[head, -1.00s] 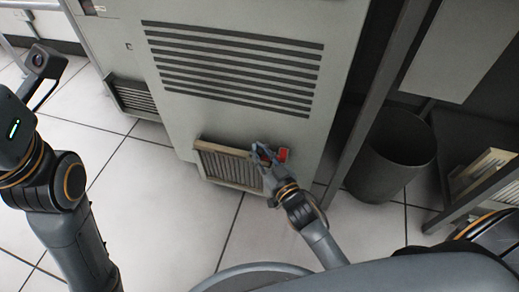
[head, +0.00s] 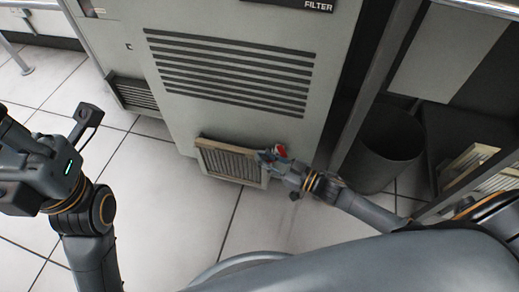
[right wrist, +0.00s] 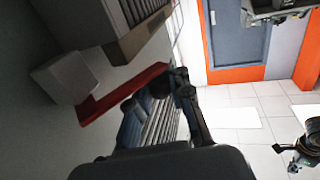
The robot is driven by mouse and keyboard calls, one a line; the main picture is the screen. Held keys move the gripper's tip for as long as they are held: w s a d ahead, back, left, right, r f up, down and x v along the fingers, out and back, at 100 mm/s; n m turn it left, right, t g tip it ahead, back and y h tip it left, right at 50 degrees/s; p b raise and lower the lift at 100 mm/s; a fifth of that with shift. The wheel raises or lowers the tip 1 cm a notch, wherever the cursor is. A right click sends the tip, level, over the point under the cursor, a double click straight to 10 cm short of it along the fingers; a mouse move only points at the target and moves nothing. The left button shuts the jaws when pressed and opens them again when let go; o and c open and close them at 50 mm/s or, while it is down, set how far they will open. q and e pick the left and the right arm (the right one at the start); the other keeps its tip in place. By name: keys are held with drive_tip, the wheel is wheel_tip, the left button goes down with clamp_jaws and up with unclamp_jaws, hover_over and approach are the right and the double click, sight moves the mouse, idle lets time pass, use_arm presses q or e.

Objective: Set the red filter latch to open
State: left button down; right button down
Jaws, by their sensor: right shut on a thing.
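The red filter latch (head: 281,150) is on the lower front of the grey cabinet, at the upper right corner of the filter grille (head: 232,161). In the right wrist view it is a long red bar (right wrist: 122,93) beside a pale block. My right gripper (head: 269,157) is at the latch, shut on it; its dark fingers (right wrist: 150,103) hide part of the bar in the wrist view.
The grey cabinet (head: 215,118) has a slotted vent above the grille. A dark bin (head: 388,150) stands to the right, behind a dark upright post (head: 372,85). A shelf with papers (head: 470,165) is at far right. White floor tiles are clear at left.

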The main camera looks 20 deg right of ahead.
drive_tip(key=shift+s+d+r+n+g+y, duration=0.1)
drive_tip(key=shift+s+d+n+g+y, duration=0.1)
drive_tip(key=shift+d+n+g+y, duration=0.35)
drive_tip(key=shift+s+d+n+g+y, duration=0.2)
drive_tip(key=shift+n+g+y, duration=0.55)
drive_tip(key=shift+g+y, duration=0.15)
drive_tip(key=c, duration=1.2)
unclamp_jaws()
drive_tip(key=shift+s, duration=0.1)
drive_tip(key=shift+s+a, duration=0.1)
drive_tip(key=v, duration=1.2)
